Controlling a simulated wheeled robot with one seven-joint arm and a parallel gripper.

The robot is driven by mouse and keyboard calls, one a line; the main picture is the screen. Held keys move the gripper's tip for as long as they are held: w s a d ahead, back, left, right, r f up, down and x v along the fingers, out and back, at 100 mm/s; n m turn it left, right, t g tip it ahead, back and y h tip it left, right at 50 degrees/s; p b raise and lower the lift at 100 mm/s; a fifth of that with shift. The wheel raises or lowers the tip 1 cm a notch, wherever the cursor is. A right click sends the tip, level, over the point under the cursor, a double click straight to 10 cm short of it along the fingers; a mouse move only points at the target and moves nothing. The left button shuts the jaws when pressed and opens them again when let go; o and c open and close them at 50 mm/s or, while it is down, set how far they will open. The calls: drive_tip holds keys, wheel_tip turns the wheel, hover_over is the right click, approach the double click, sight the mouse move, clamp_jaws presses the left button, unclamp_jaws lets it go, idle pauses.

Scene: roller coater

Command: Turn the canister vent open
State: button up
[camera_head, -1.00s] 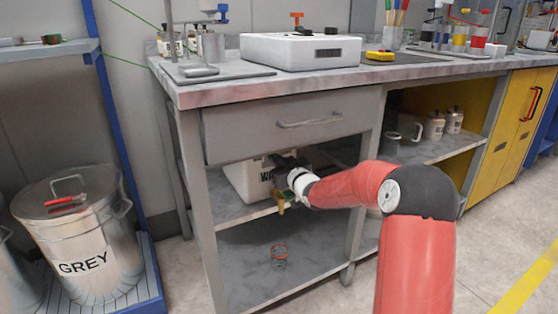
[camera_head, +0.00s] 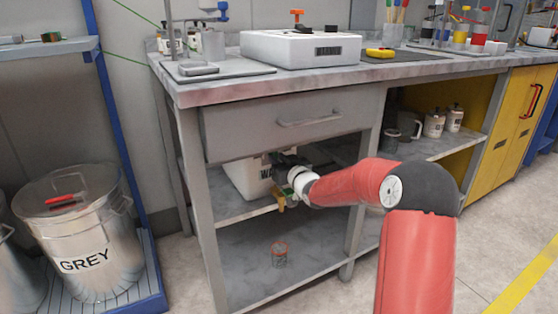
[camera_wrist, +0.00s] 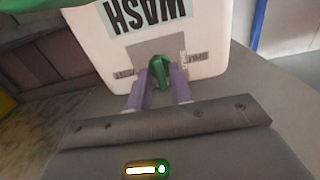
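The white canister (camera_head: 243,178) stands on the shelf under the drawer, partly hidden by my gripper (camera_head: 278,164). In the wrist view the canister (camera_wrist: 210,50) bears the word WASH, seen upside down. A green vent knob (camera_wrist: 159,72) stands on a grey patch of the canister, with a small label on each side too blurred to read. My gripper's two purple fingers (camera_wrist: 161,80) lie on either side of the knob, close against it. The knob's lower part is hidden between the fingers.
The drawer (camera_head: 285,125) and worktop (camera_head: 330,80) are close above my gripper. A table leg (camera_head: 365,200) stands near my forearm. A small can (camera_head: 279,255) is on the lower shelf. Jugs (camera_head: 434,125) stand on the shelf at the right, and a GREY bin (camera_head: 85,230) at the left.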

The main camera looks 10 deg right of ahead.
drive_tip(key=shift+o, duration=0.6)
drive_tip(key=v, duration=0.7)
drive_tip(key=shift+s+d+r, duration=0.1)
drive_tip(key=shift+s, duration=0.25)
drive_tip(key=s+r+m+g+h+p, duration=0.1)
drive_tip(key=s+r+g+h+p, duration=0.25)
drive_tip(key=s, duration=0.95)
drive_tip(key=s+r+m+g+h+p, duration=0.2)
drive_tip(key=s+r+g+h, duration=0.25)
drive_tip(key=s, duration=0.95)
drive_tip(key=s+a+f+g+y, duration=0.2)
drive_tip(key=s+g, duration=0.1)
drive_tip(key=s, duration=1.1)
drive_tip(key=shift+s+a+g+p, duration=0.2)
drive_tip(key=shift+a+g+p, duration=0.1)
drive_tip(key=shift+p, duration=0.1)
